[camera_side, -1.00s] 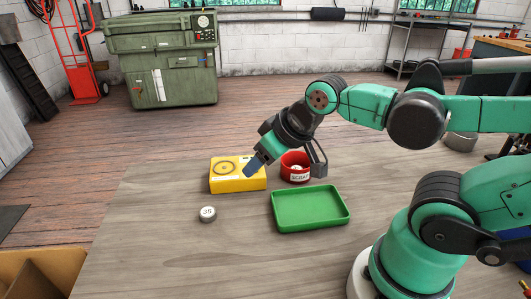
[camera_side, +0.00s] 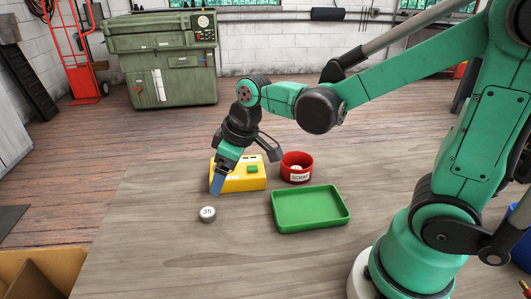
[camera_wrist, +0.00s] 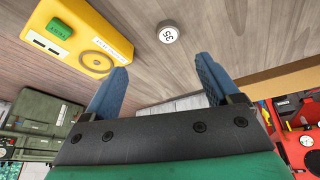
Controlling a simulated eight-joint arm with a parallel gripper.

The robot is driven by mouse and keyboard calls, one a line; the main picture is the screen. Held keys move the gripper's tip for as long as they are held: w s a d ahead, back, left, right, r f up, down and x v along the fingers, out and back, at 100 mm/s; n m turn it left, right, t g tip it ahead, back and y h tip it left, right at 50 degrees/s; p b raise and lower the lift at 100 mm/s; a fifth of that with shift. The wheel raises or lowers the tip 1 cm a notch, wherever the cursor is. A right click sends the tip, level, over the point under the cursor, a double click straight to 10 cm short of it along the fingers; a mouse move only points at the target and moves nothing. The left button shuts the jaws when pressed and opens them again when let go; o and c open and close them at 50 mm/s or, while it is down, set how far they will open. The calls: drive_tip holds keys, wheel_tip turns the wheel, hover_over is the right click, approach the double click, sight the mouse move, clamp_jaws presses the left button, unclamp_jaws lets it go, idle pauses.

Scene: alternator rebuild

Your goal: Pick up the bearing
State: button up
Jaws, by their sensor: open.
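The bearing (camera_side: 208,214) is a small grey disc marked 35, lying flat on the bare wooden table in front of the yellow box. It also shows in the wrist view (camera_wrist: 168,33), beyond the fingertips and between their lines. My gripper (camera_side: 216,185) is above and slightly behind the bearing in the side view, apart from it. Its two blue fingers stand wide apart and empty in the wrist view (camera_wrist: 162,72).
A yellow box (camera_side: 240,181) with a green button and a ring mark stands just behind my gripper. A red bin (camera_side: 296,173) labelled SCRAP holds something pale. An empty green tray (camera_side: 310,209) lies to the right. The table's front left is clear.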

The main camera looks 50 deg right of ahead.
drive_tip(key=n+g, duration=0.1)
drive_tip(key=n, duration=0.1)
hover_over(208, 212)
drive_tip(key=s+d, duration=0.1)
drive_tip(key=s, duration=0.1)
drive_tip(key=shift+y, duration=0.3)
drive_tip(key=f, duration=0.4)
drive_tip(key=shift+w+d+f, duration=0.1)
drive_tip(key=shift+w+f, duration=0.1)
drive_tip(key=shift+x, duration=2.85)
drive_tip(key=shift+s, duration=0.1)
clamp_jaws()
